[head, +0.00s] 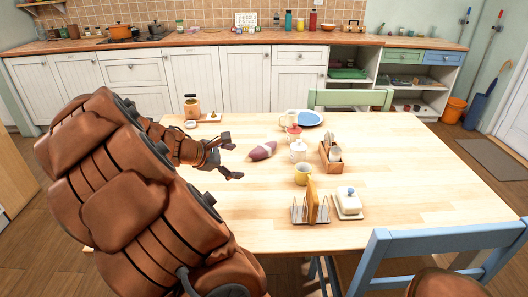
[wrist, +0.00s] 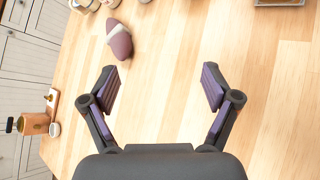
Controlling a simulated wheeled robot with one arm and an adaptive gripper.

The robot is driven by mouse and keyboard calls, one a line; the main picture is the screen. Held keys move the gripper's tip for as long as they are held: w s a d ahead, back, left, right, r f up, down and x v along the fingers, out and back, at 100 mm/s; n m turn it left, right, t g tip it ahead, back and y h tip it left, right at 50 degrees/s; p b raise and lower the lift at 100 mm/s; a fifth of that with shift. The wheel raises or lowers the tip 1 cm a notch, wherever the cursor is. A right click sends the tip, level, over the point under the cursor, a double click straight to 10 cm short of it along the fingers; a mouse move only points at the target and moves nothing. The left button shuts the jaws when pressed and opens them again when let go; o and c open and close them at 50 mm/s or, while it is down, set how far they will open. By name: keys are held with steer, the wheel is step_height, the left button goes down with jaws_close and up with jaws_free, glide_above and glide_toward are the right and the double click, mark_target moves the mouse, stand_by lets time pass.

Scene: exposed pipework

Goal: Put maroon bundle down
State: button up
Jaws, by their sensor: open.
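The maroon bundle (head: 262,151) lies on the wooden table (head: 390,205), with a pale band around it. In the wrist view the bundle (wrist: 119,41) lies on the tabletop beyond my gripper, up and to the left of the jaws. My gripper (head: 231,158) is open and empty, left of the bundle in the head view and apart from it. In the wrist view both fingers of my gripper (wrist: 162,88) are spread with bare tabletop between them.
A yellow mug (head: 302,174), a toast rack (head: 311,209), a butter dish (head: 348,203) and a wooden caddy (head: 331,156) stand right of the bundle. Blue chair (head: 440,245) is at the front right. The table's right side is clear.

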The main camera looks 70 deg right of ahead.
steer(key=d+f+n+h, duration=0.1)
steer(key=d+f+n, duration=0.15)
steer(key=d, duration=0.45)
steer(key=n+h, duration=0.2)
steer(key=n, duration=0.3)
glide_toward(263, 146)
steer(key=shift+s+d+f, duration=0.1)
steer(key=shift+s+d, duration=0.05)
steer(key=shift+s, duration=0.35)
steer(key=shift+s+d, duration=0.15)
steer(key=shift+s, duration=0.3)
steer(key=shift+d+f+n, duration=0.25)
steer(key=shift+d+f, duration=0.15)
steer(key=shift+d, duration=0.1)
steer(key=shift+w+x, duration=0.2)
steer(key=shift+x, duration=1.7)
steer(key=shift+w+x, duration=0.2)
steer(key=shift+x, duration=1.65)
steer(key=shift+d, duration=0.2)
steer(key=c, duration=1.4)
